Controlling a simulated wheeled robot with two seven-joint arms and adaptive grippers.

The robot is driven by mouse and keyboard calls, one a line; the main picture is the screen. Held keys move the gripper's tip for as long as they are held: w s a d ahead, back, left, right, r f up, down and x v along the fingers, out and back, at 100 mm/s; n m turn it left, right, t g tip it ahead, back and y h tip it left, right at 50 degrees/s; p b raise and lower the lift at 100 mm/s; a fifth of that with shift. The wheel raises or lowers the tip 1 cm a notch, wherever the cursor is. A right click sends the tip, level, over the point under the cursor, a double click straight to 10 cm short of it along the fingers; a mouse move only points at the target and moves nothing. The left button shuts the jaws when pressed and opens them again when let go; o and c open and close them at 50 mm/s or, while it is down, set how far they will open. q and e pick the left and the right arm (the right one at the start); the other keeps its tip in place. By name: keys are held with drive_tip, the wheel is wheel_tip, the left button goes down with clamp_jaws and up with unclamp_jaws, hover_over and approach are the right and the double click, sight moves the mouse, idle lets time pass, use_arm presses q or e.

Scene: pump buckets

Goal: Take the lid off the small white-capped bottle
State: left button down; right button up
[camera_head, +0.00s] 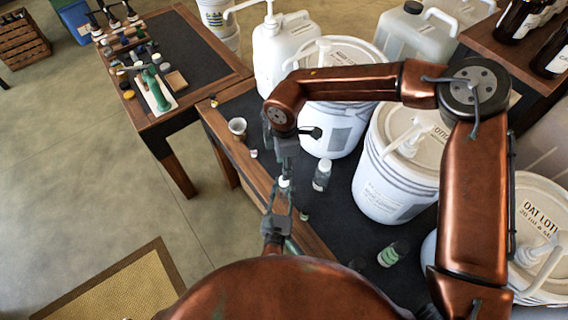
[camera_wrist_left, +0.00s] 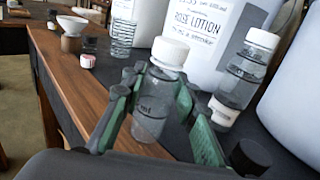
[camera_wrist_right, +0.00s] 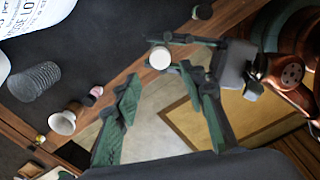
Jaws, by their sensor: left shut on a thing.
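The small clear bottle (camera_wrist_left: 152,105) with a white cap (camera_wrist_left: 172,51) stands between the fingers of my left gripper (camera_wrist_left: 157,88), which is shut on its body. The cap is on the bottle and clear of the fingers. In the head view the white cap (camera_head: 284,183) shows by my left gripper (camera_head: 275,222), and the body is mostly hidden. In the right wrist view I see the cap (camera_wrist_right: 160,57) from above, just beyond the fingertips of my right gripper (camera_wrist_right: 161,78). The right gripper is open, with nothing between its fingers.
A green-labelled bottle (camera_head: 393,253) is nearer. Large white pump buckets (camera_head: 385,185) crowd the table. Open floor lies left of the table.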

sight(284, 188)
drive_tip(key=shift+f, duration=3.95)
drive_tip(key=shift+c, duration=0.4)
drive_tip(key=shift+w, duration=0.1)
clamp_jaws()
drive_tip(key=n, duration=0.6)
drive_tip(key=shift+o, duration=0.9)
unclamp_jaws()
drive_tip(key=shift+r, duration=0.15)
